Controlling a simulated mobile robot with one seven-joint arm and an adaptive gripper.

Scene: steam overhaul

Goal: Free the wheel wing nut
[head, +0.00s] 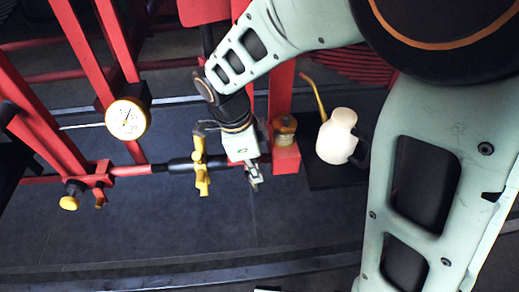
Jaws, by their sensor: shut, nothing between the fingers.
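My gripper (254,183) points down near the middle of the head view. Its fingers are shut with nothing between them. No part is clearly recognisable as the wheel wing nut. A yellow handle-like piece (202,178) hangs upright just left of my gripper, by the dark horizontal rod, apart from the fingers. A brass knob (69,202) sits low on the red frame at the far left.
A white gauge (126,118) in a brass ring is on the red frame (55,135) at left. A cream oil can (337,135) with a yellow spout stands on a dark mat (322,180) at right. The grey floor (180,235) in front is clear.

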